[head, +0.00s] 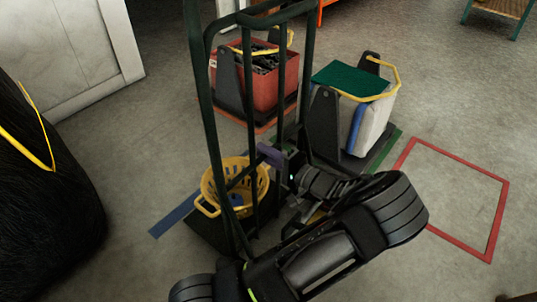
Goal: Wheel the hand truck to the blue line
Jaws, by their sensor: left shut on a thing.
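The hand truck (205,110) stands in the middle of the head view, a tall dark green tube frame with a dark plate at its foot. A yellow basket (209,190) with something blue inside shows through the bars, low by the foot plate. My left gripper (277,158) is shut on the hand truck's frame, at a purple part (269,153); its fingertips are partly hidden. The blue line (174,215) lies on the floor just left of the foot plate; its further run is hidden behind the basket and truck. My right gripper is not in view.
Behind the truck stand a red crate (270,91) and a white bin with a green cover (350,78), on dark stands. A red floor outline (465,160) lies empty at right. A black bulky thing (40,190) with a yellow rope is at left. Grey floor between is clear.

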